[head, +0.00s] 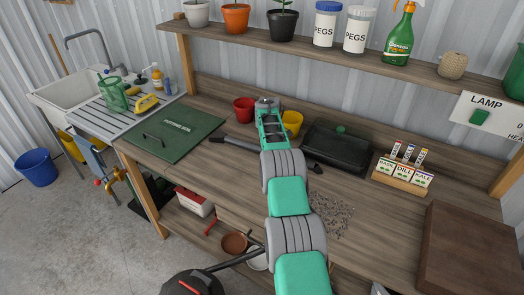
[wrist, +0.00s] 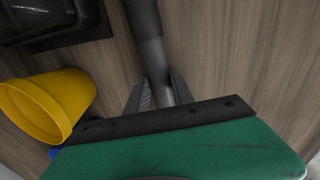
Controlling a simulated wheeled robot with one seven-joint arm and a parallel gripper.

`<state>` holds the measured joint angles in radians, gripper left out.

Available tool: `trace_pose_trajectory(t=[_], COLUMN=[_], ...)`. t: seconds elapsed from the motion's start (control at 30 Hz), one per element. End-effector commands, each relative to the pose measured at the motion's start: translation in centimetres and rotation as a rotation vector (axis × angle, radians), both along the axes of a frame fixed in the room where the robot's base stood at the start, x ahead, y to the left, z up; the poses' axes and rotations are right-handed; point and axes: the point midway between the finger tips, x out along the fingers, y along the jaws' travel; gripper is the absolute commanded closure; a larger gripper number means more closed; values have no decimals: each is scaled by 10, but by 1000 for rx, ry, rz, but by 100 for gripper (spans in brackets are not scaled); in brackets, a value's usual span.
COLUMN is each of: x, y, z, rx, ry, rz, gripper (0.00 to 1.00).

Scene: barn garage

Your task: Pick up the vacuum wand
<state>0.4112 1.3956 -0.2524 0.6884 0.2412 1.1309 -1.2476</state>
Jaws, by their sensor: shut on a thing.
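The vacuum wand (head: 238,143) is a long dark grey tube on the wooden workbench, running left to right. My arm hides its middle in the head view, and a dark end shows to the right of the arm. In the wrist view the wand (wrist: 147,38) passes between the two fingers of my gripper (wrist: 160,93). The fingers are shut on the tube, one on each side. The fingertips are hidden behind my arm in the head view. I cannot tell whether the wand touches the bench or is slightly raised.
A yellow pot (head: 292,122) stands close beside my gripper, and a red pot (head: 244,109) is to its left. A black lidded tray (head: 340,152) lies to the right. A green cutting mat (head: 172,135) lies left. A shelf (head: 300,48) with pots and jars runs above.

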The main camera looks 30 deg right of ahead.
Motion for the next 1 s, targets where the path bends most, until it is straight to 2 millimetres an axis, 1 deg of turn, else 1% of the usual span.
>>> trace_pose_trajectory(t=[0.27, 0.37, 0.47, 0.57, 0.67, 0.7, 0.77, 0.8, 0.9, 1.0], x=[1, 2, 2, 5, 7, 7, 8, 9, 11, 12], y=[0, -1, 0, 23, 48, 59, 79, 91, 113, 129], z=[6, 16, 34, 60, 91, 99, 104, 109, 121, 128], rx=[-1, -3, -3, -4, -3, -2, -1, -1, -1, -2], ry=[-3, -7, -7, -9, -7, -5, -3, -3, -3, -3], rz=[0, 1, 1, 5, 5, 6, 5, 5, 5, 2], gripper=[100, 100, 100, 100, 100, 100, 100, 100, 100, 100])
